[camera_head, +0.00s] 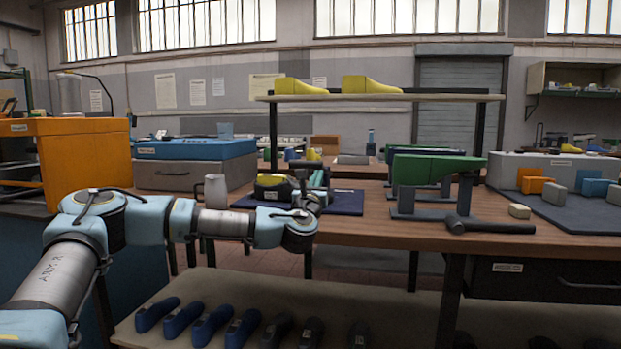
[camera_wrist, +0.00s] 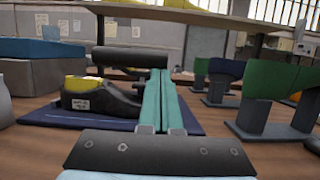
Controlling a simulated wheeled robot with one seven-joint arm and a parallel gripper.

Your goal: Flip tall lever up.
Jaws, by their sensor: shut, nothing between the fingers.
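My gripper (camera_wrist: 161,74) shows in the wrist view as two teal fingers pressed together, with nothing between them. They point forward over the bench, and their tips appear close to the right end of a dark horizontal bar (camera_wrist: 128,57). I cannot tell whether they touch it, or whether this bar is the tall lever's handle. A black device with a yellow top and a white label (camera_wrist: 82,104) stands left of the fingers on a navy mat (camera_wrist: 50,117). In the head view, my wrist partly hides this device (camera_head: 268,194) and the mat (camera_head: 345,203).
A green last on a grey stand (camera_head: 437,166) stands right of the mat, with a dark hammer-like tool (camera_head: 490,227) in front. A shelf with yellow lasts (camera_head: 371,85) spans above the bench. A grey mug (camera_head: 215,191) stands left. Blue lasts (camera_head: 212,325) lie on the lower shelf.

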